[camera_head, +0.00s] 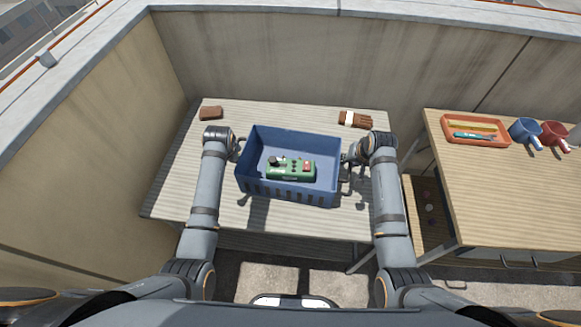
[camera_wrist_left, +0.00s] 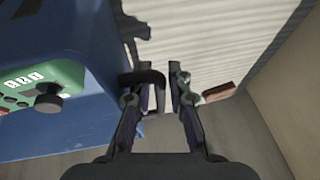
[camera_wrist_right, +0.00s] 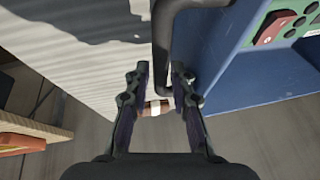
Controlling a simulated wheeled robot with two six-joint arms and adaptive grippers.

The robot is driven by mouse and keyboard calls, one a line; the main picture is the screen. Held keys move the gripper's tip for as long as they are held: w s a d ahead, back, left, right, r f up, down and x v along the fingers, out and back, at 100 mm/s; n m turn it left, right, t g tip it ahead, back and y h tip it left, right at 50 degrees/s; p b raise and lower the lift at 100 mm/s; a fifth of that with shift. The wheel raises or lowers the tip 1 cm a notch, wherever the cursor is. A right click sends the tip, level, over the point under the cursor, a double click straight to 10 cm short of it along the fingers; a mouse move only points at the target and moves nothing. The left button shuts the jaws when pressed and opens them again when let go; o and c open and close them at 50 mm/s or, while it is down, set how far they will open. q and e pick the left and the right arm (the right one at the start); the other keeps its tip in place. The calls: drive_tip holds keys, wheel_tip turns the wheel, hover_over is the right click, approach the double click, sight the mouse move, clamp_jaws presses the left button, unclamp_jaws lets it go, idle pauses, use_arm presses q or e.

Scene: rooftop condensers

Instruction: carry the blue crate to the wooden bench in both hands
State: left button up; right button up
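The blue crate (camera_head: 262,190) sits on the pale slatted table, with a green device (camera_head: 290,168) with a red part and black knobs inside it. My left gripper (camera_head: 238,146) is at the crate's left side. In the left wrist view my left gripper (camera_wrist_left: 155,76) has its fingers apart, with a dark handle between or just beside them. My right gripper (camera_head: 350,157) is at the right side. In the right wrist view my right gripper (camera_wrist_right: 160,74) has its fingers apart around the dark right handle (camera_wrist_right: 163,45). The wooden bench (camera_head: 490,190) stands to the right.
On the slatted table (camera_head: 165,190) lie a brown block (camera_head: 210,113) and a banded brown bundle (camera_head: 356,119). A narrow gap separates the tables. Walls enclose the back and left.

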use_arm(q)
drive_tip(key=shift+c, duration=0.2)
clamp_jaws()
use_arm(e)
clamp_jaws()
use_arm(q)
drive_tip(key=shift+w+r, duration=0.1)
drive_tip(key=shift+r, duration=0.05)
use_arm(e)
drive_tip(key=shift+w+r, duration=0.1)
drive_tip(key=shift+r, duration=0.05)
